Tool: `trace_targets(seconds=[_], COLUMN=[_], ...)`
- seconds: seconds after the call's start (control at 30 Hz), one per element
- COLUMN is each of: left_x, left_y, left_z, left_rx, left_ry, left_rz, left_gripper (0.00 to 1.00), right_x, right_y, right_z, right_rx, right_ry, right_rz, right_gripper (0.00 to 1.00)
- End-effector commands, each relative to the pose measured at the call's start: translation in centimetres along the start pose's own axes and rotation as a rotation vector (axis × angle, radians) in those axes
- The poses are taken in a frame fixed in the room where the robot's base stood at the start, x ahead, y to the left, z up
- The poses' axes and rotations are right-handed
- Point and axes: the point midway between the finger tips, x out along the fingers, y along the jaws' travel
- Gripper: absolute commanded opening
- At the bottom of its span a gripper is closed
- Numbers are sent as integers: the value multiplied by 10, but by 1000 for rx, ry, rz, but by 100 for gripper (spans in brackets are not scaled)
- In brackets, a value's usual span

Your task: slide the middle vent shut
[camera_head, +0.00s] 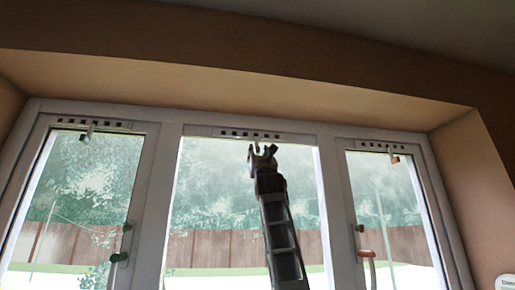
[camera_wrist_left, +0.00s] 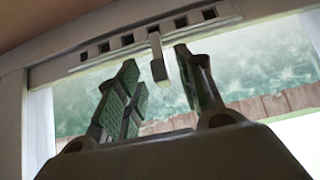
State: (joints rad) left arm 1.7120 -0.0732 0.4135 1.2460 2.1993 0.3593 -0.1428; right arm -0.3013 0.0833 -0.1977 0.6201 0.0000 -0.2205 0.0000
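The middle vent (camera_head: 233,133) is a pale strip along the top of the middle window frame, with a row of dark square slots showing. It also shows in the left wrist view (camera_wrist_left: 94,54), where a small pale tab (camera_wrist_left: 158,62) hangs down from it. My left gripper (camera_head: 263,150) is raised just below the vent, in front of the glass. In the left wrist view its two fingers (camera_wrist_left: 158,82) are apart, with the tab between their tips in the picture. No contact with the tab is visible. My right gripper is in neither view.
Similar vents sit above the left window (camera_head: 95,124) and the right window (camera_head: 370,148), each with a hanging tab. A green handle (camera_head: 119,257) is on the left window and an orange handle (camera_head: 367,254) on the right. The deep window recess overhangs above.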

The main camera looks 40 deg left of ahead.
Motion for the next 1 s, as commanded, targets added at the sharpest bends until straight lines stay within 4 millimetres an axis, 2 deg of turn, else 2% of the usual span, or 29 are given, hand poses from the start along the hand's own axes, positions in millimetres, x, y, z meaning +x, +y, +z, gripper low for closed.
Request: trace_targets(seconds=[0.4, 0.9, 0.93, 1.0], left_x=[27, 32, 32, 32], left_y=[0, 0, 0, 0], left_z=[2, 0, 0, 0], left_rx=[1, 0, 0, 0], left_ry=[-1, 0, 0, 0], left_rz=[0, -1, -1, -1], left_gripper=[38, 38, 36, 27], right_x=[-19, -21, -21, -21], right_y=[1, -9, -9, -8], right_z=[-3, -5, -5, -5], right_rx=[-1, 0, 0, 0], right_ry=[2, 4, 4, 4], right_rz=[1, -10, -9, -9], right_gripper=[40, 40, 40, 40])
